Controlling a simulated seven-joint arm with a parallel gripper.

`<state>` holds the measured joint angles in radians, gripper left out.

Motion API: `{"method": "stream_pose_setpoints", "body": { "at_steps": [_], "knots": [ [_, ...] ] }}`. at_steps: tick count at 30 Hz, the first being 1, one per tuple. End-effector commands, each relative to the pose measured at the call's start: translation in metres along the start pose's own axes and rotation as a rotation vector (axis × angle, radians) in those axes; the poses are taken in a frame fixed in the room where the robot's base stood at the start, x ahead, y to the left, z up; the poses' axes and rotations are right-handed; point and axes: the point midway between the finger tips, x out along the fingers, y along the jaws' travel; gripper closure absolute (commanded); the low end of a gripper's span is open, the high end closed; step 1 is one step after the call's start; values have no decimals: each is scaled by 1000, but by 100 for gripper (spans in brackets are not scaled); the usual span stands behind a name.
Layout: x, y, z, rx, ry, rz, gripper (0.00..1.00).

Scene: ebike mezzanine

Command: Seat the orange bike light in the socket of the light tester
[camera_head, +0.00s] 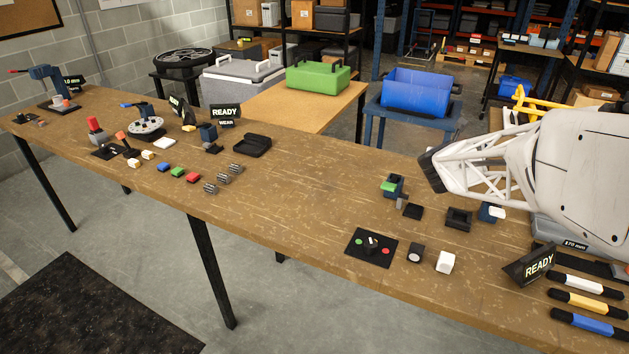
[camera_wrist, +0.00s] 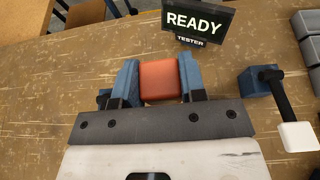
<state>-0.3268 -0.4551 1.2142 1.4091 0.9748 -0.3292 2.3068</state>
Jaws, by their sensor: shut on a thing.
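The orange bike light (camera_wrist: 158,80) is held between the two blue fingers of my gripper (camera_wrist: 158,66) in the wrist view. A finger presses on each side of it. A black sign (camera_wrist: 195,24) reading READY and TESTER stands just beyond the fingers, slightly right. The tester's socket cannot be made out in the wrist view. In the head view my arm reaches in from the right over the table, and I cannot make out the fingers or the light there.
In the wrist view a blue block (camera_wrist: 258,84) with a black lever and white end stands right of my gripper, with grey blocks (camera_wrist: 306,35) beyond. In the head view a button panel (camera_head: 371,246), a white cube (camera_head: 445,262) and a black open box (camera_head: 458,219) are on the table (camera_head: 310,225).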

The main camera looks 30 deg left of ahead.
Motion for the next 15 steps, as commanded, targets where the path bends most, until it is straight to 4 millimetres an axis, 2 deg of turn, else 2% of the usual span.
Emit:
{"method": "stream_pose_setpoints", "body": {
  "at_steps": [3, 15],
  "knots": [
    [-11, 26, -10, -1, 2, 3, 86],
    [-56, 97, -42, 1, 1, -4, 86]
  ]
}}
